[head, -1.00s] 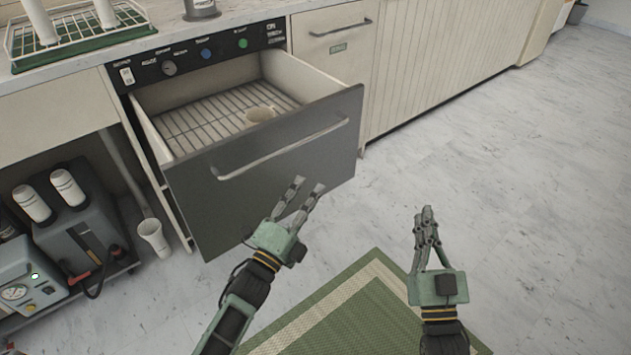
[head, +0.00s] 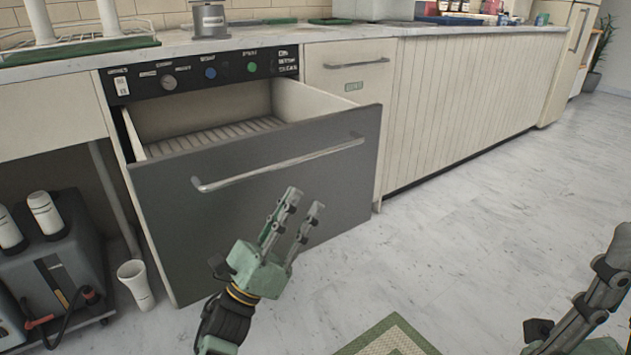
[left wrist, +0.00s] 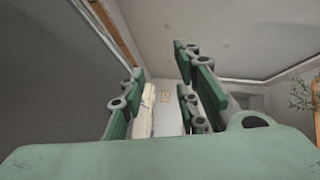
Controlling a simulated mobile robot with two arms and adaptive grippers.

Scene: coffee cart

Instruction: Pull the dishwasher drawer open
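The dishwasher drawer (head: 345,195) stands pulled out below the control panel, its dark front well forward of the cabinet. Part of the rack (head: 215,135) shows inside. A metal bar handle (head: 280,166) runs across the front. My left gripper (head: 304,200) is in front of the drawer, below the right half of the handle and apart from it. Its fingers are spread and empty, and they also show apart in the left wrist view (left wrist: 160,75). My right gripper (head: 605,275) is partly cut off at the right edge, away from the drawer; its finger opening is unclear.
A closed drawer (head: 347,65) and panelled cabinets (head: 460,100) continue to the right. A dark machine (head: 60,265) and a white cup (head: 136,283) are at the lower left. A green mat (head: 390,340) lies on the floor. Open floor extends right.

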